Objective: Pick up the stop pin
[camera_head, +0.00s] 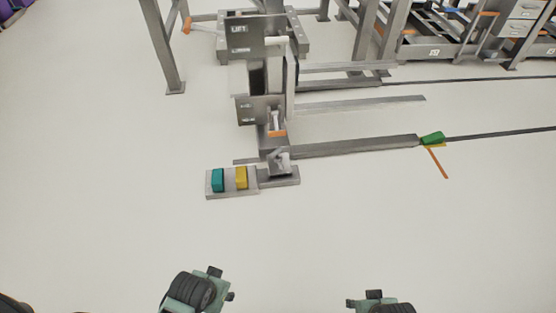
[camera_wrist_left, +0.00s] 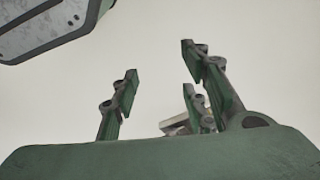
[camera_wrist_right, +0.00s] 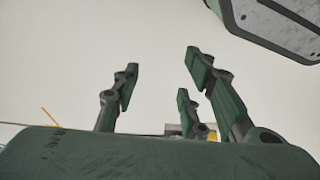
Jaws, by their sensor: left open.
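No part is plainly recognisable as the stop pin. A small green piece (camera_head: 432,138) sits at the right end of a grey floor rail, and a small orange piece (camera_head: 277,133) shows low on the lift unit (camera_head: 262,75); I cannot tell whether either is the pin. My left gripper (camera_head: 212,285) is low in the head view, well short of the lift unit. Its fingers are spread and empty in the left wrist view (camera_wrist_left: 160,75). My right gripper (camera_head: 372,299) is at the bottom edge, right of centre. Its fingers are spread and empty in the right wrist view (camera_wrist_right: 162,72).
A grey floor plate (camera_head: 233,191) bears a teal block (camera_head: 218,180) and a yellow block (camera_head: 241,177). Grey rails (camera_head: 350,147) run right from the lift unit. A metal rack (camera_head: 430,45) stands at the back right. The floor before my grippers is clear.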

